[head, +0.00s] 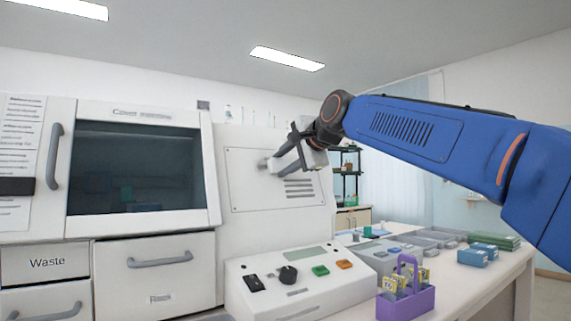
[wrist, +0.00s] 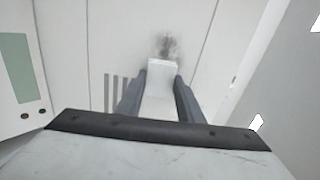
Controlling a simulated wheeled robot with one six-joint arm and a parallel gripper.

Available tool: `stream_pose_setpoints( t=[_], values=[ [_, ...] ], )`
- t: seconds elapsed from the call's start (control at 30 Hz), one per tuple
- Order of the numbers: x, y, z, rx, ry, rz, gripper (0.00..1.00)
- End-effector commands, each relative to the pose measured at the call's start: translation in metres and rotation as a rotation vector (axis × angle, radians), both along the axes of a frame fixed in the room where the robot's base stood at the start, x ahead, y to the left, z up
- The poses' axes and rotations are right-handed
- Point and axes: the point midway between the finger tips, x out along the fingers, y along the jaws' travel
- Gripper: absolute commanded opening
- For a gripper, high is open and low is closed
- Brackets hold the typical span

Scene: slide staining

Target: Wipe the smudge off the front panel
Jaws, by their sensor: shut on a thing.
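The front panel (head: 248,190) is a pale plate with slots on the white machine, in the middle of the head view. It also fills the middle of the wrist view (wrist: 135,35). A dark grey smudge (wrist: 167,44) marks it just beyond my fingertips; the smudge also shows in the head view (head: 263,163), partly behind my gripper. My gripper (head: 281,161) is at the panel, its fingers shut on a small white wiping block or folded cloth (wrist: 160,75). The block's front edge is beside the smudge; I cannot tell if it touches the panel.
A dark-windowed hood (head: 135,165) with handles stands left of the panel. Below is a control box (head: 300,285) with a knob and buttons. A purple slide rack (head: 405,303), blue boxes (head: 473,257) and grey trays sit on the bench to the right.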

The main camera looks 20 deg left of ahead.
Motion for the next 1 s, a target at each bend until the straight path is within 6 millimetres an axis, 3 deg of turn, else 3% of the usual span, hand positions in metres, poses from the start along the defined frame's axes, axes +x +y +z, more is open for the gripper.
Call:
stream_pose_setpoints(
  t=[1.0],
  values=[
    [-0.047,0.044,-0.002,-0.001,0.002,0.002,0.16]
  ],
)
